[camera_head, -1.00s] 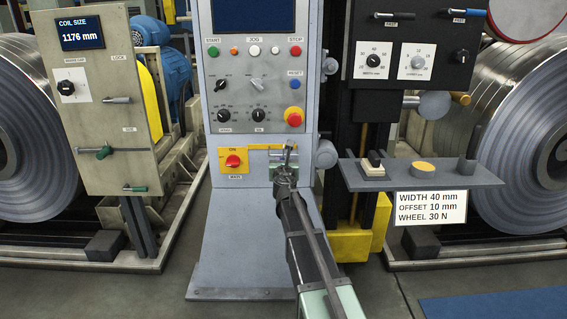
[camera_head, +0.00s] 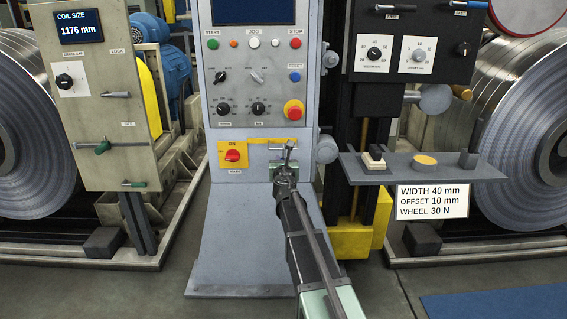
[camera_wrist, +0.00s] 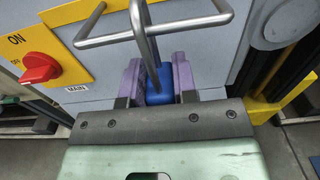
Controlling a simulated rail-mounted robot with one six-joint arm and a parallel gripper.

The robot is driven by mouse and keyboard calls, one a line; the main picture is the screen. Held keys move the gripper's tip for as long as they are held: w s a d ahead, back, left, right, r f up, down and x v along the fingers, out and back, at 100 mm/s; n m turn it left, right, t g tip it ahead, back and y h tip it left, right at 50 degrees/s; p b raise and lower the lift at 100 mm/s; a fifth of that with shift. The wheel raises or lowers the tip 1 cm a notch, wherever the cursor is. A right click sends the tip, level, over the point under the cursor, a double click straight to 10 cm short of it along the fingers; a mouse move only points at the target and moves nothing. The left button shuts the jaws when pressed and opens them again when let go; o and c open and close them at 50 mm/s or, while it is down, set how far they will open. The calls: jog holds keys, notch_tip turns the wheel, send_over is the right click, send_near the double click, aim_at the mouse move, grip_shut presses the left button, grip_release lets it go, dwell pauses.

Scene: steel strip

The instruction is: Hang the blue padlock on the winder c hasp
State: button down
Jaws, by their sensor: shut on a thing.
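My gripper (camera_wrist: 160,88) is shut on the blue padlock (camera_wrist: 160,82), whose body shows between the two purple finger pads in the wrist view. A steel rod, seemingly the padlock's shackle (camera_wrist: 145,35), rises from the blue body. It crosses a bent steel bar (camera_wrist: 180,27) on the grey panel front, seemingly the hasp. I cannot tell whether the rod goes around this bar or only passes in front of it. In the head view my gripper (camera_head: 286,176) is at the panel, just below the yellow strip (camera_head: 272,142); the padlock body is hard to make out there.
A red main switch (camera_head: 232,155) on a yellow plate is left of my gripper. The grey control panel (camera_head: 255,75) with buttons and knobs stands above. A shelf (camera_head: 430,172) with small blocks juts out at right. Large steel coils flank both sides.

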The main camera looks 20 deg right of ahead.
jog(key=shift+f+b, duration=0.55)
jog(key=shift+f, duration=0.05)
jog(key=c, duration=0.8)
grip_release()
jog(key=v, duration=1)
jog(key=shift+s+a, duration=0.15)
jog(key=shift+s, duration=0.25)
